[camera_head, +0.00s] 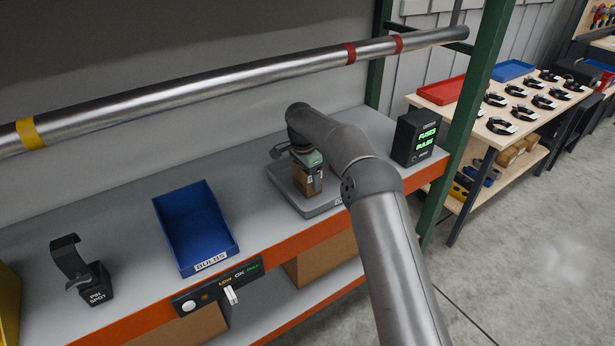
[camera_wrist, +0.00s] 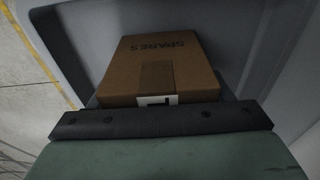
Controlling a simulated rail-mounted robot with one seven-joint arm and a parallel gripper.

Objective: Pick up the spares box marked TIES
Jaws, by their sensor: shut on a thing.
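A small brown cardboard box (camera_head: 304,180) is at the grey tray (camera_head: 322,207) on the shelf, under my wrist. In the wrist view the box (camera_wrist: 160,68) shows the printed word SPARES, a tape strip and part of a white label. The label's text is cut off by my gripper, so I cannot read TIES. My gripper (camera_head: 312,178) is shut on this box; its dark finger bar (camera_wrist: 165,119) lies across the box's near edge. I cannot tell whether the box touches the tray.
A blue bin marked BULBS (camera_head: 197,228) stands left of the tray. A black display reading FUSES and BULBS (camera_head: 415,137) stands to the right. A PIN SPOT stand (camera_head: 90,280) is at far left. A metal rail (camera_head: 220,88) runs above the shelf.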

